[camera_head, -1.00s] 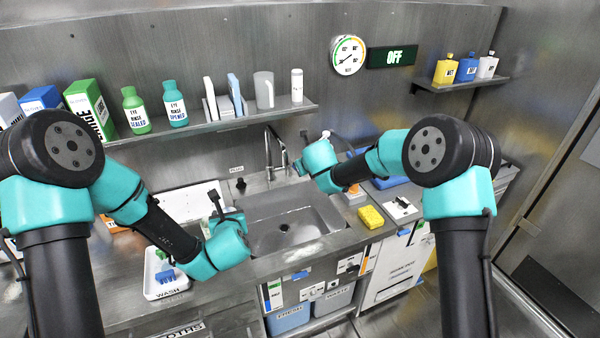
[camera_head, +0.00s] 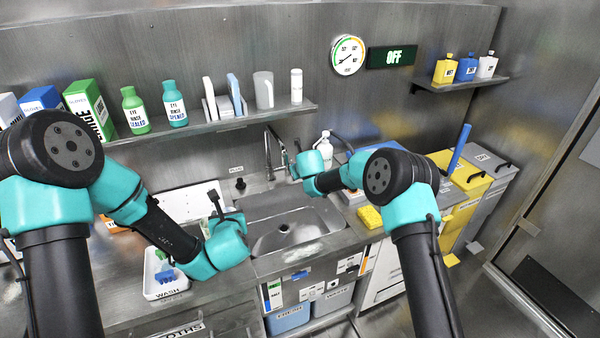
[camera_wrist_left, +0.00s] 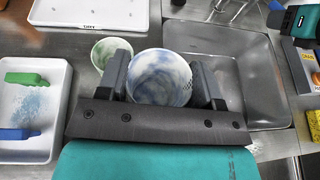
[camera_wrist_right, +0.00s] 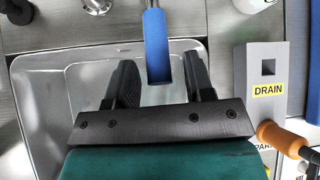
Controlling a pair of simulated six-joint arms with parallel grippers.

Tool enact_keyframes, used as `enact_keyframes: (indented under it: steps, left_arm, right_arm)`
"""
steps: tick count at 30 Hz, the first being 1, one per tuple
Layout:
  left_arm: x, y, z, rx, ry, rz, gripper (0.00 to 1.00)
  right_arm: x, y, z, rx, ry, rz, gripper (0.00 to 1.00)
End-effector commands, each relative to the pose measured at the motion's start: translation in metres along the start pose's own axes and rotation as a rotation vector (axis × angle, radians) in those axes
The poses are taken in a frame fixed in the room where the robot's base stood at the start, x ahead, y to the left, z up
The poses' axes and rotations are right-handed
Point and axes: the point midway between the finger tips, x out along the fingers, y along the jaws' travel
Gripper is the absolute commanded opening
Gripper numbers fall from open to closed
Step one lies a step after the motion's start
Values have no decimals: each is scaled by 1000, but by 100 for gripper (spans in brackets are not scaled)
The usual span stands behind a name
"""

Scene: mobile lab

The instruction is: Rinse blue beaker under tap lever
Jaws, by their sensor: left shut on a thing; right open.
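The blue beaker (camera_wrist_left: 160,82), its inside smeared white and blue, is between the fingers of my left gripper (camera_wrist_left: 162,85), which is shut on it. In the head view my left arm mostly hides it, at the left of the sink (camera_head: 310,232). The blue tap lever (camera_wrist_right: 156,42) points down between the tips of my right gripper (camera_wrist_right: 158,85), which is open with room on both sides. In the head view that gripper is beside the tap (camera_head: 268,155) at the back of the sink. I see no water running.
A green-tinted cup (camera_wrist_left: 103,46) stands just left of the beaker. A white tray (camera_wrist_left: 38,150) with green and blue brushes lies further left. A DRAIN block (camera_wrist_right: 246,100) and an orange handle (camera_wrist_right: 280,138) are right of the sink. A yellow sponge (camera_head: 370,217) lies at the sink's right.

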Motion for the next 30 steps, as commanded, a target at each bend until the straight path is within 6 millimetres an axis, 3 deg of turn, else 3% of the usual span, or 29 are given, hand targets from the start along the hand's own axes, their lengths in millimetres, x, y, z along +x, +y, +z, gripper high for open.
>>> enact_keyframes:
  steps: [7, 22, 30]
  left_arm:
    - [0, 0, 0, 0, 0, 0, 37]
    - [0, 0, 0, 0, 0, 0, 37]
    - [0, 0, 0, 0, 0, 0, 37]
  right_arm:
    - [0, 0, 0, 0, 0, 0, 48]
    - [0, 0, 0, 0, 0, 0, 1]
    - [0, 0, 0, 0, 0, 0, 0]
